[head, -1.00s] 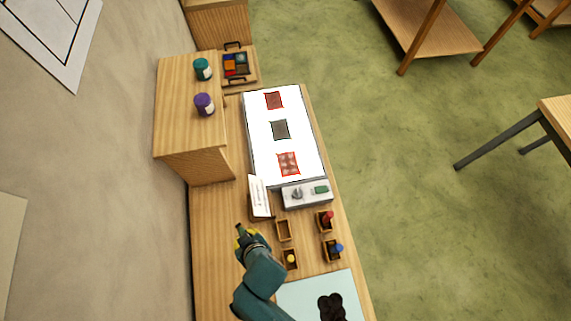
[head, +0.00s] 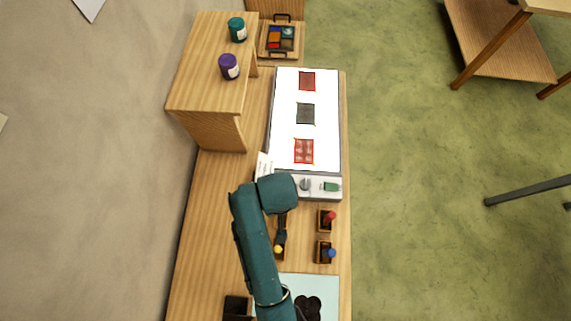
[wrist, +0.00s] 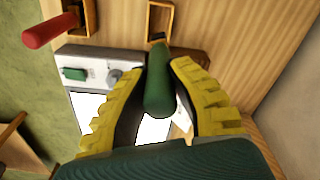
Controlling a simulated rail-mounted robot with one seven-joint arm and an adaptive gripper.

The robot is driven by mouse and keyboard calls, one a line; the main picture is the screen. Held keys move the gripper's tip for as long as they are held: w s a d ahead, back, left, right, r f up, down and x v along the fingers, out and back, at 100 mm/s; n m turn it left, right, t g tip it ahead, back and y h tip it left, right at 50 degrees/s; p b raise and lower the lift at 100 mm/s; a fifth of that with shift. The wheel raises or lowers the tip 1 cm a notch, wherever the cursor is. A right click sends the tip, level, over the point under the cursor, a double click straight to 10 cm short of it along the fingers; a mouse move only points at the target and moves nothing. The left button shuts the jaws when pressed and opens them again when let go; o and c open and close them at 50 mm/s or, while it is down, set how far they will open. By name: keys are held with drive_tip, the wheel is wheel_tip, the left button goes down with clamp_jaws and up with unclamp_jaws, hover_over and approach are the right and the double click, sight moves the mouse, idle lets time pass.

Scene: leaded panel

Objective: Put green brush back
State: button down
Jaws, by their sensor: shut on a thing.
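The green brush (wrist: 158,95) is between the yellow-padded fingers of my gripper (wrist: 161,68) in the wrist view, which are shut on it. Its dark tip points toward an empty square wooden holder (wrist: 160,17) at the top of that view. In the head view my arm hides the brush and most of the gripper.
Holders with a red brush (head: 330,216), a blue brush (head: 331,252) and a yellow brush (head: 278,249) stand close by. The light table (head: 288,130) with its control box (head: 317,192) lies beyond. A card stand (head: 263,164) is partly hidden by my arm.

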drive_tip(key=shift+f, duration=0.4)
wheel_tip(320, 180, down, 9)
drive_tip(key=shift+f, duration=0.15)
drive_tip(key=shift+s+f, duration=0.1)
drive_tip(key=c, duration=1.1)
unclamp_jaws()
